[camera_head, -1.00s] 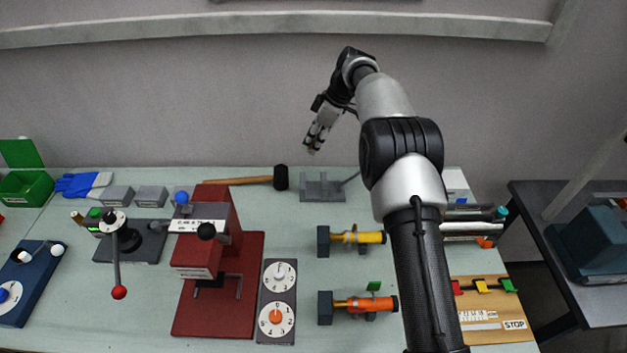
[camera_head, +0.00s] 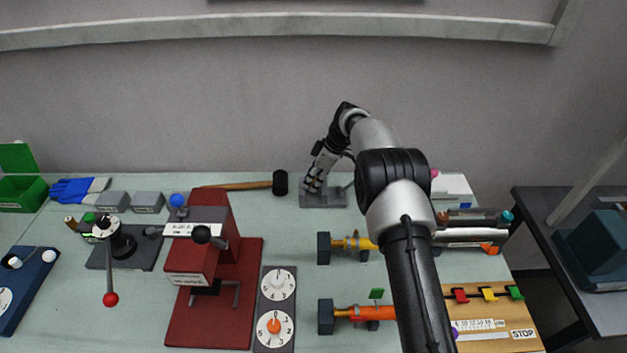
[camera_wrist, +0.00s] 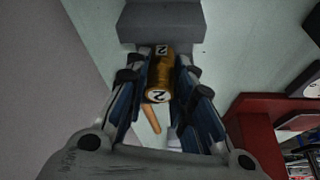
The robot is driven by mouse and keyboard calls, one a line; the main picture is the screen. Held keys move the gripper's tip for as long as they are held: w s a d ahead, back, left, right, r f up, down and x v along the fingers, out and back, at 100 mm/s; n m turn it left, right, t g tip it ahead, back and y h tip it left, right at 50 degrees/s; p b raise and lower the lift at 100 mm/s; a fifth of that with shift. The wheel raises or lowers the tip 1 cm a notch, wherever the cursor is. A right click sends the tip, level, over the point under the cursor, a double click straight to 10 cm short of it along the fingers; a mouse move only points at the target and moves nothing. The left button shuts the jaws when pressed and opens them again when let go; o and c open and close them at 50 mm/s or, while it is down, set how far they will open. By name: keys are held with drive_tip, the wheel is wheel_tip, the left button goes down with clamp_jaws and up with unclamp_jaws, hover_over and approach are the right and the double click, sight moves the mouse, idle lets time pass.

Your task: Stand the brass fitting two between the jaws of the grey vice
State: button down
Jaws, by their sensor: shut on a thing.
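The brass fitting two (camera_wrist: 160,78), a small brass cylinder with white "2" labels, is between the fingers of my gripper (camera_wrist: 165,85) in the wrist view. My gripper is shut on it. In the head view my gripper (camera_head: 314,184) points down at the grey vice (camera_head: 335,201) at the back of the table and covers part of it. The vice also shows as a grey block (camera_wrist: 160,22) at the top of the wrist view, just beyond the fitting. I cannot tell whether the fitting is between the jaws, and its lower end is hard to make out.
A mallet (camera_head: 280,183) lies just left of the vice. A red press (camera_head: 210,290) stands at the front left. Two pump tubes, a yellow one (camera_head: 358,244) and an orange one (camera_head: 360,313), sit in front of the vice. The table between vice and yellow tube is clear.

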drive_tip(key=shift+f+b, duration=0.5)
drive_tip(key=shift+b, duration=0.15)
drive_tip(key=shift+s, duration=0.1)
drive_tip(key=c, duration=1.4)
unclamp_jaws()
drive_tip(key=shift+f, duration=0.2)
drive_tip(key=shift+r, duration=0.1)
drive_tip(key=shift+r+p, duration=0.25)
drive_tip(key=shift+p, duration=0.15)
drive_tip(key=w+p+v, duration=0.1)
drive_tip(key=p+v, duration=0.1)
drive_tip(key=v, duration=1.1)
drive_tip(key=shift+s+a+p, duration=0.3)
drive_tip(key=shift+s+p, duration=0.05)
drive_tip(key=shift+s, duration=0.05)
